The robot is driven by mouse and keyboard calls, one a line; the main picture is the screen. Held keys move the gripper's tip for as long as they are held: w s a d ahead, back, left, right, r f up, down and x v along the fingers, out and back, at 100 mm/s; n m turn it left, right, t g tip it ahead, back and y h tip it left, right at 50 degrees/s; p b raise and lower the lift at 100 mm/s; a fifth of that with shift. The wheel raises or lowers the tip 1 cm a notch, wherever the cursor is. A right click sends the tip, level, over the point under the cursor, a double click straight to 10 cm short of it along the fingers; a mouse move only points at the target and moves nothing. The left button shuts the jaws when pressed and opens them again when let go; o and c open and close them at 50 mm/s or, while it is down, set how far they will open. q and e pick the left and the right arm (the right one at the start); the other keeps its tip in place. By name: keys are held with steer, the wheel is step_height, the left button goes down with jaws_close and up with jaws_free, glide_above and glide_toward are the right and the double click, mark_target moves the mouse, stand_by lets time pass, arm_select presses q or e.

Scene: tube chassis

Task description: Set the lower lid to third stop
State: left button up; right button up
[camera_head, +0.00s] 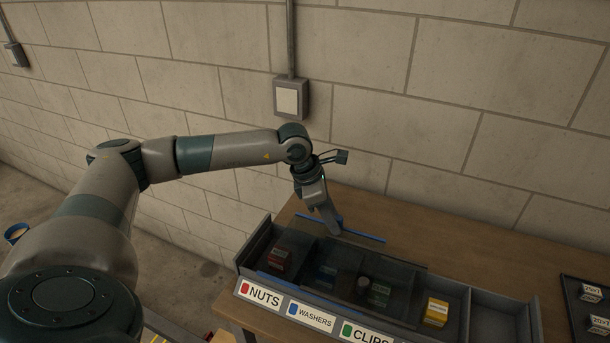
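A long grey bin tray (508,302) stands on the table, split into compartments with labels along its front. A dark see-through lid (340,262) seems to cover some left and middle compartments; I cannot tell where its edges lie or whether there are two layers. A blue strip (365,235) runs along the tray's back, and another blue strip (285,283) lies near its front left. My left gripper (333,229) points down at the back strip, its fingers close together; I cannot tell whether they grip or touch it. My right gripper is out of view.
The front labels read NUTS (259,294), WASHERS (311,315) and CLIPS (366,334). A yellow block (436,312) sits in an uncovered compartment. A dark tray with small labelled blocks (592,293) lies at the far right. Wooden table (460,238) is bare behind the bins; a block wall (430,130) rises behind.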

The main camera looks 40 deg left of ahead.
mark_target(319, 225)
arm_select(q)
steer(key=a, duration=0.1)
steer(key=s+a+p, duration=0.1)
steer(key=a, duration=0.1)
steer(key=shift+f, duration=0.1)
steer(key=b+v, duration=0.4)
steer(key=v, duration=0.7)
steer(key=shift+d+r, duration=0.2)
steer(key=shift+r, duration=0.05)
steer(key=shift+w, duration=0.1)
